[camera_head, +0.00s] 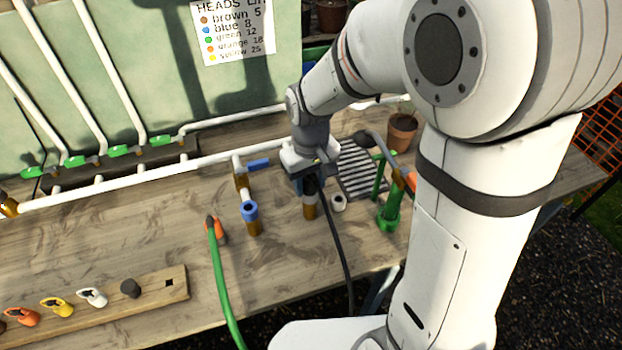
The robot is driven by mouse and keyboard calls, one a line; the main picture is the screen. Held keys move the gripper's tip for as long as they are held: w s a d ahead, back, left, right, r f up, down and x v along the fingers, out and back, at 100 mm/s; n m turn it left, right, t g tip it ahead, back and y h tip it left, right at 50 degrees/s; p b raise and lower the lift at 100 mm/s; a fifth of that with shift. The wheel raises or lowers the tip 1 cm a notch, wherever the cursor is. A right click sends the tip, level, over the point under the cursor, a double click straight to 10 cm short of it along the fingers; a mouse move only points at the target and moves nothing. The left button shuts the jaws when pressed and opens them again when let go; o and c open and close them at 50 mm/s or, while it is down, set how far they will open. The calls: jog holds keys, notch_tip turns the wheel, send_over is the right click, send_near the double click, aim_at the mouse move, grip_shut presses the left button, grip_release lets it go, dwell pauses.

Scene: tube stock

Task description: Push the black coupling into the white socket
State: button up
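My gripper (310,178) points down over the bench, right of the blue-topped stub. It appears shut on the black coupling (311,187), whose black hose (340,250) runs down to the bench's front edge. The white socket (309,199) sits on a brass stub directly below the coupling. The coupling's lower end is at or very near the socket's top; I cannot tell whether it is inside. My gripper's fingertips are small and partly hidden.
Left stand a blue socket (249,210) and an orange coupling (216,229) on a green hose. A loose white ring (339,202) and a green fitting (388,218) stand close on the right. A grate (362,172) lies behind. A wooden rack (150,287) holds coloured caps at front left.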

jog(key=o, duration=0.4)
jog(key=shift+c, duration=0.2)
notch_tip(320, 180, up, 8)
jog(key=shift+f, duration=0.1)
jog(key=s+d+r+m+t, duration=0.2)
jog(key=s+d+m, duration=0.3)
jog(key=s+d, duration=0.7)
jog(key=shift+s+d+r+t, duration=0.15)
jog(key=shift+d+r+t, duration=0.1)
jog(key=shift+t, duration=0.25)
